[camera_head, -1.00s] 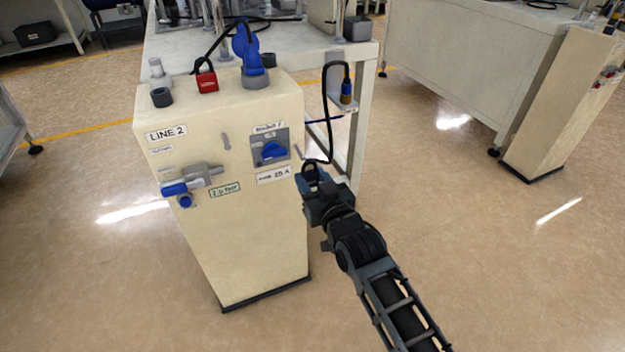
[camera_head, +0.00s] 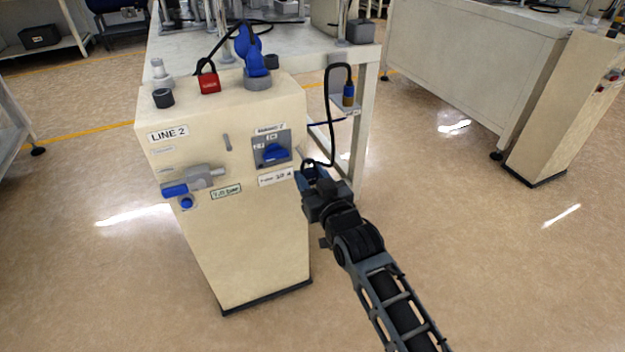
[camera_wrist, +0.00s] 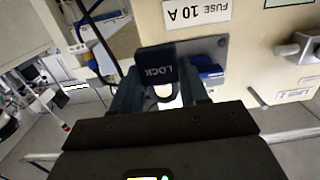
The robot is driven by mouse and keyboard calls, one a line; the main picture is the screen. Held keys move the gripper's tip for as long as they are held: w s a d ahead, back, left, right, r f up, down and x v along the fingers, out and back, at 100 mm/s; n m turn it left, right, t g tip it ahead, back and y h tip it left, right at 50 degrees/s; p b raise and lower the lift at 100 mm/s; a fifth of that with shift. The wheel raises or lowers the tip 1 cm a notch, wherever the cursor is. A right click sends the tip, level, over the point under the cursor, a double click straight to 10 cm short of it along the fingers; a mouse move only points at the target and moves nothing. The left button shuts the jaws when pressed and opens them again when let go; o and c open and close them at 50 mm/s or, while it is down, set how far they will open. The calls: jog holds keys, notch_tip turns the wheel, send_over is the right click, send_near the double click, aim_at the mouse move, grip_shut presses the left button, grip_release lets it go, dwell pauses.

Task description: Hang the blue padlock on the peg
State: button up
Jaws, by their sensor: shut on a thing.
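The blue padlock (camera_wrist: 158,68) is dark blue and marked LOCK. It is between my gripper's fingers (camera_wrist: 160,95), which are shut on it, in the wrist view. Its shackle shows below the body as a dark ring. In the head view, my gripper (camera_head: 314,176) is just right of the beige cabinet's front edge; the padlock is hard to tell from the fingers there. A small grey rod (camera_head: 300,153), perhaps the peg, sticks out near the cabinet's right edge, just above my gripper. Whether the padlock touches it cannot be told.
The beige cabinet (camera_head: 245,240) carries a blue rotary switch (camera_head: 274,152), a blue-handled valve (camera_head: 178,189) and a small grey upright piece (camera_head: 227,142). A red padlock (camera_head: 209,84) stands on top. A black cable (camera_head: 328,105) hangs close to my gripper.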

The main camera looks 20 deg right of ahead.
aim_at(305, 170)
jog(key=shift+w+b, duration=1.05)
jog(key=shift+w, duration=0.95)
dwell(0.3)
jog(key=shift+f, duration=0.25)
dwell(0.9)
jog(key=o, duration=1.5)
jog(key=shift+s, duration=0.1)
jog(key=shift+s+r+p, duration=0.2)
jog(key=shift+s+p, duration=1.8)
jog(key=shift+s, duration=1.4)
jog(key=shift+s+f, duration=0.1)
